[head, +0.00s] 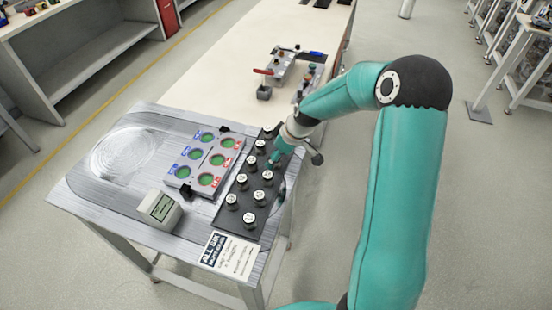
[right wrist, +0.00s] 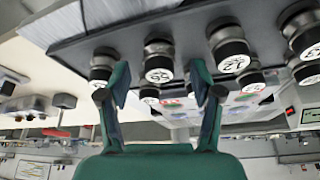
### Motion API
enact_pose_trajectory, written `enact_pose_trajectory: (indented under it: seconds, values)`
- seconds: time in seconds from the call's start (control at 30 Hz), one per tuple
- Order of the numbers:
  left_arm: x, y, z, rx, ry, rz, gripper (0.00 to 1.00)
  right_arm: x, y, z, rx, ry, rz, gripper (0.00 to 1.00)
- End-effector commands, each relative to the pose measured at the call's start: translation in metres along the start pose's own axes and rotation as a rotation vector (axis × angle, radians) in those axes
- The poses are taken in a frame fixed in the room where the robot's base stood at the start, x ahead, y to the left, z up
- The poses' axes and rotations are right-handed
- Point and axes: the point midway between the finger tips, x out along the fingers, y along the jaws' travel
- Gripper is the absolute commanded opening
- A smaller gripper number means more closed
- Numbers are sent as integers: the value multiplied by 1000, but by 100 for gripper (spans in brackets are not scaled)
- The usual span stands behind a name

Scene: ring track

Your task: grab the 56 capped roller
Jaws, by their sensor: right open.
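Several capped rollers stand on a black tray (head: 226,222); each has a white numbered cap. The numbers are too small or blurred for me to tell which is 56. My right gripper (head: 276,157) is at the tray's far right part, close to the rollers, its fingers partly hidden by its own wrist. In the right wrist view my right gripper (right wrist: 159,72) is open. One capped roller (right wrist: 158,55) appears between its fingertips in the picture, not gripped; I cannot tell how deep it is between them. Neighbouring rollers (right wrist: 230,50) stand close on both sides.
A grey panel with green round spots and blue and red labels (head: 205,160) lies left of the tray. A small display box (head: 160,210) and an "ALL SIX" sign (head: 228,256) are on the metal table (head: 100,205). A pale bench (head: 225,60) with fixtures stands behind.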

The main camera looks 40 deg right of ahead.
Motion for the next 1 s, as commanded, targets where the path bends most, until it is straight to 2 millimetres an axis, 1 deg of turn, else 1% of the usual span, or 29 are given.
enact_pose_trajectory:
  seconds: [0.03, 0.17, 0.4, 0.43, 0.77, 0.8, 0.83, 1.0]
  values:
    - [-4, 2, 0, 0, 0, 0, 40, 6, 0, 0, 1, -3, -3, 65]
    - [-6, 2, 0, 0, 0, 0, 40, 18, 0, 0, 1, -1, 0, 65]
    - [-5, 2, 0, 0, 0, 0, 40, 20, 1, 0, 1, 1, 2, 65]
    - [-5, 2, 0, 0, 0, 0, 40, 20, 1, 0, 1, 1, 2, 63]
    - [-5, 2, 0, 0, 0, 0, 40, 20, 1, 1, 1, 0, 2, 8]
    - [-5, 2, 0, 0, 0, 0, 40, 20, 1, 1, 1, 0, 2, 2]
    - [-5, 2, 0, 0, 0, 0, 40, 20, 1, 1, 1, 0, 2, 0]
    - [-6, 2, 0, 0, 0, 0, 40, 20, 2, 0, 2, 1, 2, 0]
